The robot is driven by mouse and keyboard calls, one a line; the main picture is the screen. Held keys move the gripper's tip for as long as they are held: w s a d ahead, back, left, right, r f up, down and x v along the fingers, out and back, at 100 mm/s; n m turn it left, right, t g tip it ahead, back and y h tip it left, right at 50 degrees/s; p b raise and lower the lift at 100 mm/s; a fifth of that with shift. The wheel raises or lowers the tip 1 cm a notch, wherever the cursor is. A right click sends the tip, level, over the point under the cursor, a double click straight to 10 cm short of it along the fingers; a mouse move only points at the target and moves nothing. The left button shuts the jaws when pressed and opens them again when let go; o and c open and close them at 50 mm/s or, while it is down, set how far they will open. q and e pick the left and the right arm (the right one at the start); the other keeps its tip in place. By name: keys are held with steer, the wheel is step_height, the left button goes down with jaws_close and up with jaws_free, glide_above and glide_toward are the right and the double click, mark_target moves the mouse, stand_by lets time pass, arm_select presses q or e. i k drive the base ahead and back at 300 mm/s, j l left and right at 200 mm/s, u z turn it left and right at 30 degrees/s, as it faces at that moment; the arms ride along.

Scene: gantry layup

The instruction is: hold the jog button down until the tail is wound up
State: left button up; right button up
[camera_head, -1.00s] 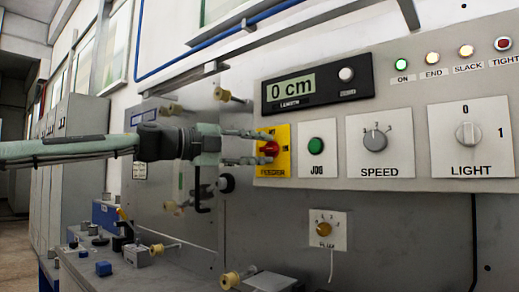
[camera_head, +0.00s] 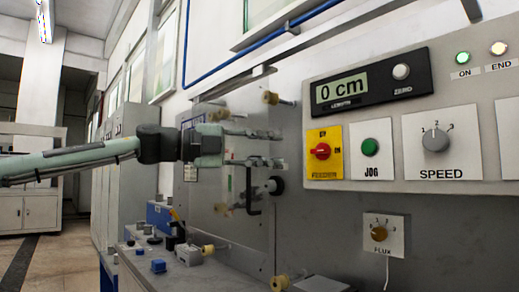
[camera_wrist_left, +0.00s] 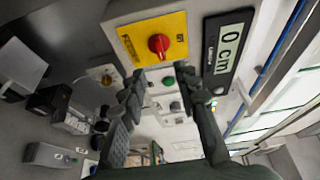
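The green JOG button (camera_head: 370,147) sits on a white plate on the grey control panel and stands free. It also shows in the left wrist view (camera_wrist_left: 168,81), beyond my fingers. The length display (camera_head: 342,91) reads 0 cm. My left gripper (camera_head: 282,149) is open and empty, left of the yellow plate with the red knob (camera_head: 320,151) and apart from the button. In the left wrist view its two fingers (camera_wrist_left: 160,86) are spread. I cannot make out the tail. My right gripper is not in view.
The SPEED knob (camera_head: 435,138) is right of the button, and the FLUX knob (camera_head: 379,233) is below. The ON lamp (camera_head: 463,58) glows green, the END lamp (camera_head: 498,48) pale. Beige rollers (camera_head: 271,97) stick out of the metal plate behind my gripper.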

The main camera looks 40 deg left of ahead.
mark_target(369, 147)
steer(key=k, duration=1)
